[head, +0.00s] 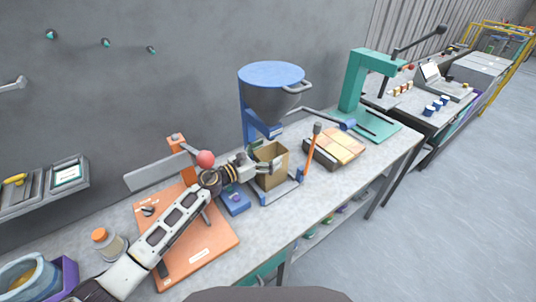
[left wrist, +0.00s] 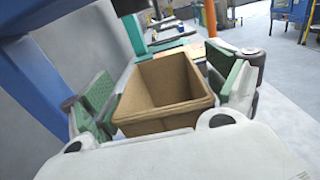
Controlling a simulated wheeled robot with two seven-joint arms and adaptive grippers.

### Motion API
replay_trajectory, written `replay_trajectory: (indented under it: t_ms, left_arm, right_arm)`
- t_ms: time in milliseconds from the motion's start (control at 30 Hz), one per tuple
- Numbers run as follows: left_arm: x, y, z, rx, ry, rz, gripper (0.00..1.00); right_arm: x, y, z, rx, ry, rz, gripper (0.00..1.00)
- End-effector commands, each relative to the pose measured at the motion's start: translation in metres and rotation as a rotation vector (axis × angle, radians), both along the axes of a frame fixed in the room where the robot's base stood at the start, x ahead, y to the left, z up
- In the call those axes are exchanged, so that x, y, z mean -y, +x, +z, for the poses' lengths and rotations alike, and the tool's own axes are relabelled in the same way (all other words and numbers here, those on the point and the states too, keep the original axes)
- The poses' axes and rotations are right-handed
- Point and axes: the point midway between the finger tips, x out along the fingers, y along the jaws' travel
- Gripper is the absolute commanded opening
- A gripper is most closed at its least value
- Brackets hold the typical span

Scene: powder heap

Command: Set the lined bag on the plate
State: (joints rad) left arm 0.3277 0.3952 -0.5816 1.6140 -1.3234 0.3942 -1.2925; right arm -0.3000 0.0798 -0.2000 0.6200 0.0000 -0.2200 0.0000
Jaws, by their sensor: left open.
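The lined bag (head: 273,173) is a brown, open-topped, box-shaped bag, upright under the hopper's spout. The grey plate (head: 284,194) with blue side parts lies directly below it, and the bag appears to stand on it. My left gripper (head: 262,165) reaches in from the left at the bag's upper part. In the left wrist view the bag (left wrist: 165,122) sits between the green finger pads of my left gripper (left wrist: 166,92). The jaws are open, with a finger on either side. The bag's interior looks empty. My right gripper is not in view.
The grey hopper (head: 272,98) with a blue lid hangs close above the bag. An orange lever (head: 311,148) stands just right of it. A blue box (head: 236,201) is at its left. A tray of packets (head: 336,146) and a green press (head: 366,95) stand farther right.

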Motion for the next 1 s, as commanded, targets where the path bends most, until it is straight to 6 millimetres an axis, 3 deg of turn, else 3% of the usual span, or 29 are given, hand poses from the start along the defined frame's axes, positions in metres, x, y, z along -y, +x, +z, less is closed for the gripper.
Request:
replay_trajectory:
  t_ms: [167,1000]
  left_arm:
    - [0.000,0.000,0.004,0.000,0.000,0.000,0.88]
    - [-0.058,-0.043,0.002,0.000,0.000,0.001,0.88]
  right_arm:
    - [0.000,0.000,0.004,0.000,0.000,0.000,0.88]
    - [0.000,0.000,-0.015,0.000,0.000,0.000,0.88]
